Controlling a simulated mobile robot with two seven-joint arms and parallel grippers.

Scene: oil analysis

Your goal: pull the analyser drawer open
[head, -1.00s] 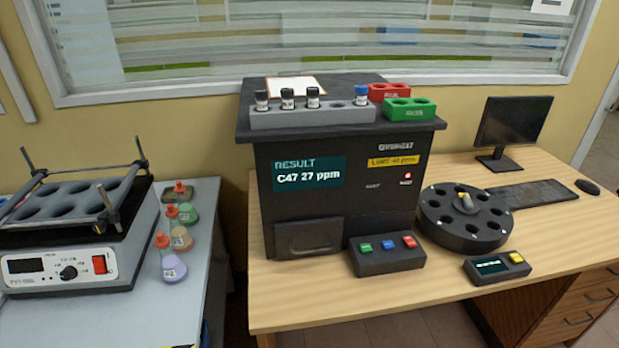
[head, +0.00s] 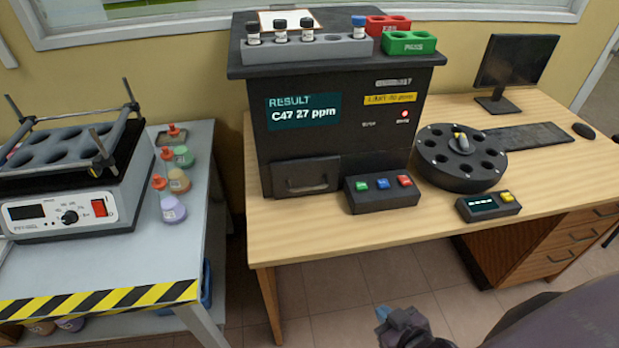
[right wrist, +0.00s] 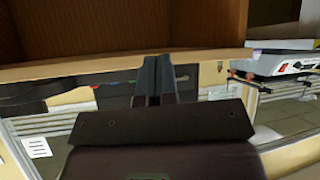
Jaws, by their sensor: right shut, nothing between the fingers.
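The black analyser (head: 340,120) stands on the wooden desk, its screen reading "C47 27 ppm". Its drawer (head: 306,176), with a dark handle, is low on the front left and looks closed. My right gripper (head: 386,318) is at the bottom of the head view, below and in front of the desk, well apart from the drawer. Its fingers (right wrist: 153,80) are together and empty in the right wrist view. My left gripper is not in view.
A button box (head: 382,195) stands just right of the drawer. A round carousel (head: 462,180) and small display box (head: 488,206) are further right. Vials in a grey rack (head: 310,48) sit on top of the analyser. A shaker (head: 70,190) stands on the left bench.

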